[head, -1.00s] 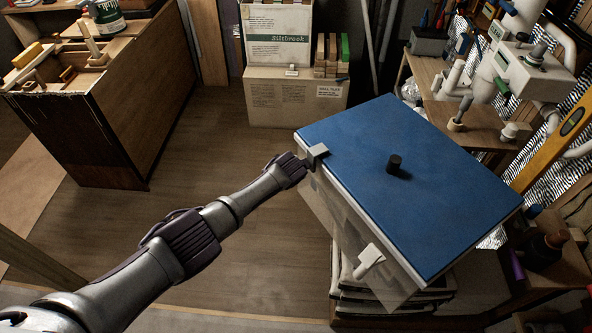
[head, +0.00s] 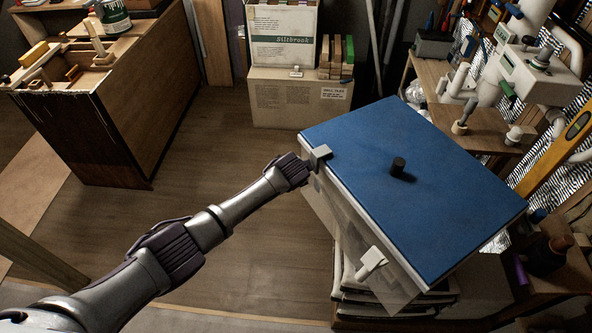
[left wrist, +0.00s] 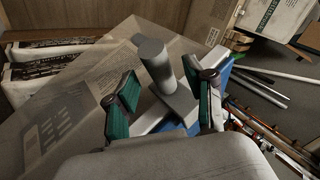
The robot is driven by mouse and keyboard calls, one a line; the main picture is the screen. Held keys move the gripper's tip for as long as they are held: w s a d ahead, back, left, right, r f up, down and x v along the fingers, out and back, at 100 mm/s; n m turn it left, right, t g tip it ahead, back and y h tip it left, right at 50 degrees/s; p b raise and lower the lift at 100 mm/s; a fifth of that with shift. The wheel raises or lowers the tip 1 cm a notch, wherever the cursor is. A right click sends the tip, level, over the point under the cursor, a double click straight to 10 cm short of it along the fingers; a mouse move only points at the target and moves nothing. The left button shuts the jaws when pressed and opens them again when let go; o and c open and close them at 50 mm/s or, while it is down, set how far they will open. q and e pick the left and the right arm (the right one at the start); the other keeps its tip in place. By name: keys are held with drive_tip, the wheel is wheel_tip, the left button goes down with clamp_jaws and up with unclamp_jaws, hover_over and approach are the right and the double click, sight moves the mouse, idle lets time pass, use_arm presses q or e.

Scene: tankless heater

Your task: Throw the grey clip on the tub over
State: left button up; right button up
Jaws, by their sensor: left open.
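The tub (head: 352,222) has translucent sides and a blue lid (head: 440,180). The grey clip (head: 320,153) sits at the lid's left edge. In the left wrist view the clip (left wrist: 177,105) shows as a grey block at the lid's edge, with a thick grey round peg at its upper left. My left gripper (head: 309,170) is at the clip, coming from the left. In the left wrist view its green-padded fingers (left wrist: 163,104) are apart, one on each side of the clip. I cannot tell whether they touch it. My right gripper is not in view.
A white clip (head: 371,262) is on the tub's near side. A dark knob (head: 397,168) stands on the lid. Cardboard boxes (head: 298,98) stand behind, a workbench (head: 125,125) at the left, and a cluttered bench with pipes (head: 470,130) at the right. The floor between is clear.

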use_arm(q)
drive_tip(key=v, duration=0.8)
drive_tip(key=shift+s+r, duration=0.25)
drive_tip(key=shift+f, duration=0.1)
drive_tip(key=s+a+f+n+g+b, duration=0.15)
drive_tip(key=s+a+f, duration=0.3)
drive_tip(key=f, duration=0.55)
drive_tip(key=s+a+f+n+g, duration=0.1)
drive_tip(key=s+a+f+n, duration=0.15)
drive_tip(key=s+f, duration=0.55)
drive_tip(key=s+a+f+n+g+b, duration=0.1)
drive_tip(key=s+a+f+n, duration=0.2)
drive_tip(key=f, duration=0.9)
drive_tip(key=s+a+f+n+g, duration=0.1)
drive_tip(key=s+a+f, duration=0.2)
drive_tip(key=s, duration=0.9)
drive_tip(key=s+a+f+n+g+b, duration=0.1)
drive_tip(key=s+a+f, duration=0.3)
drive_tip(key=s+f, duration=0.5)
drive_tip(key=s+a+f+n+g+y+b, duration=0.1)
drive_tip(key=s+a+f, duration=0.2)
drive_tip(key=s, duration=1.4)
wheel_tip(320, 180, down, 3)
drive_tip(key=shift+a+r+n, duration=0.1)
drive_tip(key=shift+a+n, duration=0.2)
